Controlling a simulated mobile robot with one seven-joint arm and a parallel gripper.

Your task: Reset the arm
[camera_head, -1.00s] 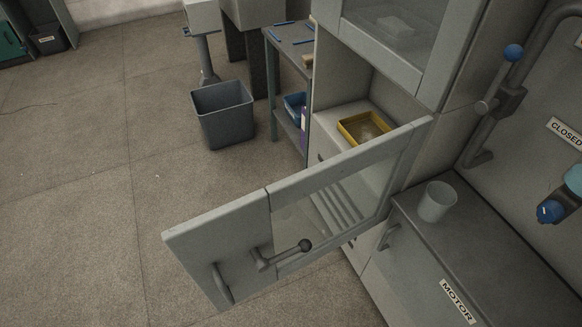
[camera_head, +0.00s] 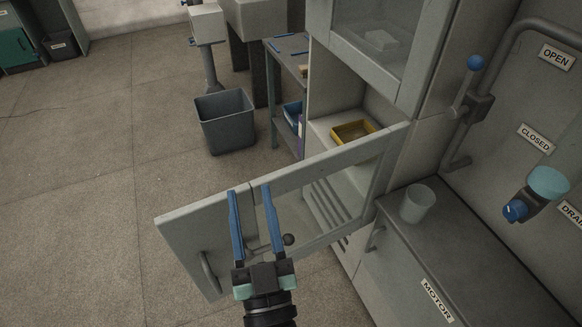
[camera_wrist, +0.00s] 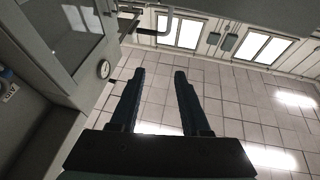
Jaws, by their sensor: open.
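My gripper (camera_head: 252,190) is in the lower middle of the head view, with its two blue fingers apart and nothing between them.
The door's black knob (camera_head: 288,239) shows right of my fingers. A yellow tray (camera_head: 352,132) sits in the cabinet. A cup (camera_head: 417,203) stands on the motor housing (camera_head: 400,262). A grey bin (camera_head: 226,122) stands on the floor. The floor (camera_head: 80,210) at left is clear.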

